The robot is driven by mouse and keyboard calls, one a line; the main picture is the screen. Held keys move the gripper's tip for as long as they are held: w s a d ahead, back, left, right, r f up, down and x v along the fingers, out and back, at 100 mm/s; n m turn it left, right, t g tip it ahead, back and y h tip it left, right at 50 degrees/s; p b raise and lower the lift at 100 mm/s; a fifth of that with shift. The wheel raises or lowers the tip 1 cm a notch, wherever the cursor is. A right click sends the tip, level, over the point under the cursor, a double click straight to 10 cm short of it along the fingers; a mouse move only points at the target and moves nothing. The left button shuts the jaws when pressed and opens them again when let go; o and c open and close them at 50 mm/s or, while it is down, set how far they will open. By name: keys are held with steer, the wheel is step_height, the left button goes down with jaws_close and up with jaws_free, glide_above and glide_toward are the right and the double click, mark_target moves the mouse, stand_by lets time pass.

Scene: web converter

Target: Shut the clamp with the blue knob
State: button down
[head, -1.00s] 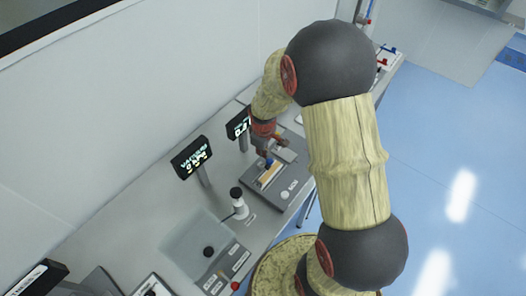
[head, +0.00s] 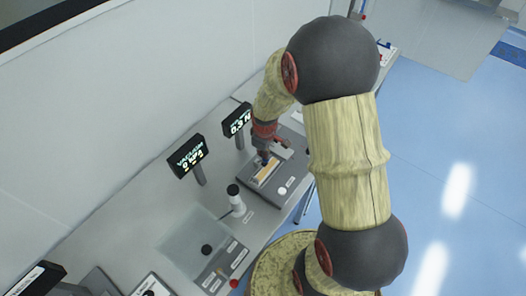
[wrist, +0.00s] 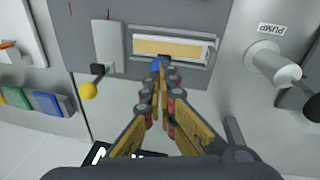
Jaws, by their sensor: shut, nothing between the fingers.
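The blue knob (wrist: 157,63) sits at the near edge of a pale rectangular clamp frame (wrist: 212,44) in the wrist view. The frame appears to lie flat around a tan strip (wrist: 170,47) on a grey plate. In the head view the strip (head: 268,171) and its pale surround show just below my gripper (head: 264,154). My gripper, also in the wrist view (wrist: 161,72), is shut and empty. Its fingertips are right at the blue knob and partly cover it; I cannot tell whether they touch it.
A yellow knob (wrist: 88,91) is on a dark arm left of the clamp in the wrist view. A white cylinder labelled PUMP (wrist: 274,66) stands to the right. Blue floor is clear at right.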

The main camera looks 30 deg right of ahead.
steer(key=shift+s+f, duration=0.1)
steer(key=shift+s, duration=0.15)
steer(key=shift+s+d+f, duration=0.3)
steer(key=shift+s, duration=0.25)
steer(key=shift+s+d+f+b, duration=0.2)
steer(key=shift+s+f, duration=0.15)
steer(key=shift+s, duration=0.15)
steer(key=shift+s+d+f+b, duration=0.1)
steer(key=shift+s+f+b, duration=0.05)
steer(key=shift+s+f, duration=0.25)
steer(key=shift+r, duration=0.1)
